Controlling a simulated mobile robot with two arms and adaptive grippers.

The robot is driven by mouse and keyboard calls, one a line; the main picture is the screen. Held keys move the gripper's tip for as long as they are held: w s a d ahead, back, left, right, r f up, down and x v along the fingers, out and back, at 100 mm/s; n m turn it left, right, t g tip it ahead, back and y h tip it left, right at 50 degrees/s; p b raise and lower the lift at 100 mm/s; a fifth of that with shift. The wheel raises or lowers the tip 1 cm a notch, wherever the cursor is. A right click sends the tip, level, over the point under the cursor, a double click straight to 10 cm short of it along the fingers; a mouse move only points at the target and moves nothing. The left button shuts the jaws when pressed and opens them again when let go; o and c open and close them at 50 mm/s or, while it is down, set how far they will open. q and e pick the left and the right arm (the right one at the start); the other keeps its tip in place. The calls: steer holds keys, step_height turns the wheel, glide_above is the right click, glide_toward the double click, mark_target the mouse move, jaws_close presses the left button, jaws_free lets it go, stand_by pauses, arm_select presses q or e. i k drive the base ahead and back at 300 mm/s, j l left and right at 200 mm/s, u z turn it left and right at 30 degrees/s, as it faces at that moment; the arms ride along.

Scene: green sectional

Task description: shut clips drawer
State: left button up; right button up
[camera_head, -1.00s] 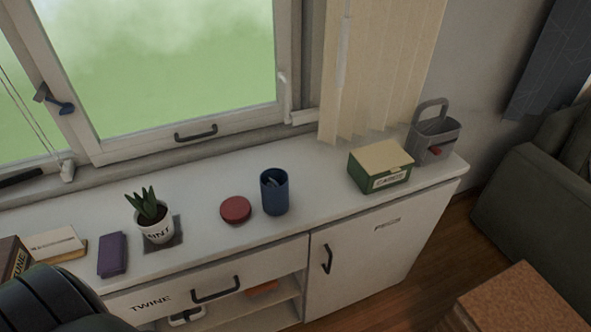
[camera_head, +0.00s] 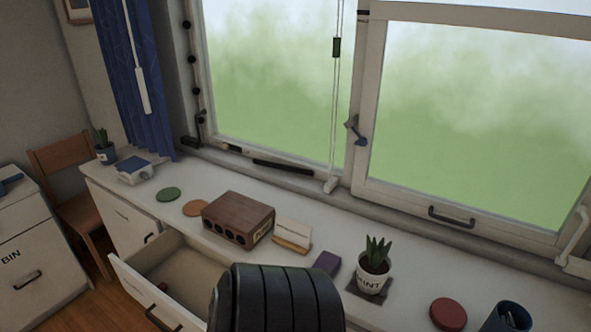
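An open drawer (camera_head: 128,283) juts out from the long white cabinet at the lower left in the head view. Its dark handle (camera_head: 160,319) is on the front face, near the bottom edge. No clips label is readable on it, so I cannot confirm its name. The inside looks mostly bare, with a small dark reddish item near the front. A black ribbed part of my own arm covers the drawer's right side. Neither gripper shows.
The cabinet top holds a brown wooden box (camera_head: 238,219), a green disc (camera_head: 168,194), an orange disc (camera_head: 196,208), a purple block (camera_head: 327,264), a potted plant (camera_head: 373,262) and a red disc (camera_head: 447,314). A bin cabinet (camera_head: 35,245) and wooden chair (camera_head: 67,178) stand at the left.

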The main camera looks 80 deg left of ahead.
mark_target(191, 271)
steer(key=j+u, duration=0.15)
steer(key=u, duration=3.5)
steer(key=i+j, duration=0.05)
steer(key=j, duration=0.05)
